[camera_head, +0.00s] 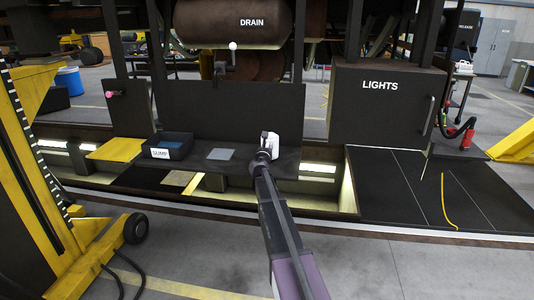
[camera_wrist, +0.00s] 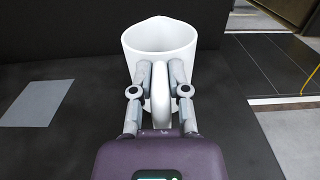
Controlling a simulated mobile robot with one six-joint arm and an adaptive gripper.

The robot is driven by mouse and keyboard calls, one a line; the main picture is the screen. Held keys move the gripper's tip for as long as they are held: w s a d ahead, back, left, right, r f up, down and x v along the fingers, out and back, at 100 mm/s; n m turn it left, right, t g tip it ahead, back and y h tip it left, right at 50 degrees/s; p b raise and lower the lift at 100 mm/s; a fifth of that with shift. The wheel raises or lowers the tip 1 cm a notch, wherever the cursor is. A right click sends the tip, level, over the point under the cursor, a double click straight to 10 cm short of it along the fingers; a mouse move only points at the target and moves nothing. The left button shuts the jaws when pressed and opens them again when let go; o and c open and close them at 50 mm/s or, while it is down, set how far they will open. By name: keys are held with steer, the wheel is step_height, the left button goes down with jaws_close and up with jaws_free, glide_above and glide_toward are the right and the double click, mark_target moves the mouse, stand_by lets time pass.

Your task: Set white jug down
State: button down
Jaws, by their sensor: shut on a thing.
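The white jug (camera_wrist: 160,38) is upright at the top middle of the wrist view, its open mouth showing. My gripper (camera_wrist: 160,80) is shut on the jug's handle, with one finger on each side of it. In the head view the jug (camera_head: 271,139) shows small at the end of my arm, and my gripper (camera_head: 263,155) partly covers it. The jug is over or on the dark shelf (camera_head: 200,165); its base is hidden, so I cannot tell whether it touches. A grey square patch (camera_head: 220,154) lies on the shelf to the left of the jug; it also shows in the wrist view (camera_wrist: 36,103).
A black bin labelled SUMP (camera_head: 169,147) and a yellow mat (camera_head: 117,150) are left of the patch. A dark upright panel (camera_head: 240,108) stands behind the shelf. The LIGHTS box (camera_head: 385,108) is at right. A lit pit (camera_head: 325,190) opens in front.

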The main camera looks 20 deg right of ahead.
steer(key=shift+f+b, duration=0.35)
steer(key=shift+f, duration=0.25)
steer(key=shift+f, duration=0.15)
steer(key=c, duration=0.6)
jaws_free()
steer(key=shift+s+r, duration=0.1)
steer(key=shift+r, duration=0.1)
steer(key=v, duration=1.1)
steer(key=shift+s+a, duration=0.25)
steer(key=shift+a, duration=0.05)
